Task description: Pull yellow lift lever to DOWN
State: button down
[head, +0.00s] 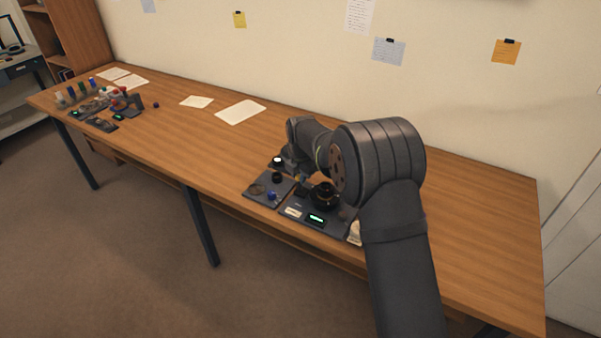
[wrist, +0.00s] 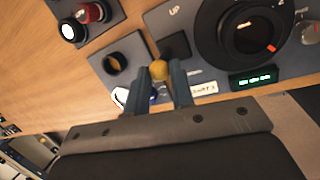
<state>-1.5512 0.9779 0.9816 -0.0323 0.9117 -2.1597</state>
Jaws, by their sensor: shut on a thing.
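The yellow lever knob (wrist: 159,70) sits between the two fingertips of my gripper (wrist: 160,76) in the wrist view. The gripper is shut on it. No DOWN label can be read. In the head view a small yellow spot, the lever knob (head: 299,178), shows beside the dark lens (head: 324,195), and my arm covers much of the area. The lens also shows large in the wrist view (wrist: 240,30), to the right of my gripper.
A lit green display (wrist: 253,78) and a white label (wrist: 203,89) lie right of my fingers. A small panel with a dark ring (wrist: 114,63) is at left, beyond it a red knob (wrist: 90,12) and white button (wrist: 68,31). The table (head: 480,235) is clear at right.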

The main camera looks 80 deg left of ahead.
jog(key=shift+s+d+f+t+y, duration=0.25)
jog(key=shift+s+d+t+y, duration=0.3)
jog(key=shift+t+y, duration=0.25)
jog(key=shift+s+d+f+t+y, duration=0.2)
jog(key=shift+s+d+t+y, duration=0.3)
jog(key=shift+t+y, duration=0.25)
jog(key=c, duration=1.3)
grip_release()
jog(key=shift+f, duration=0.1)
jog(key=shift+o, duration=0.2)
jog(key=v, duration=1.7)
jog(key=shift+s+d, duration=0.25)
jog(key=shift+d, duration=0.15)
jog(key=x, duration=1.7)
jog(key=shift+w+a, duration=0.2)
jog(key=shift+a, duration=0.15)
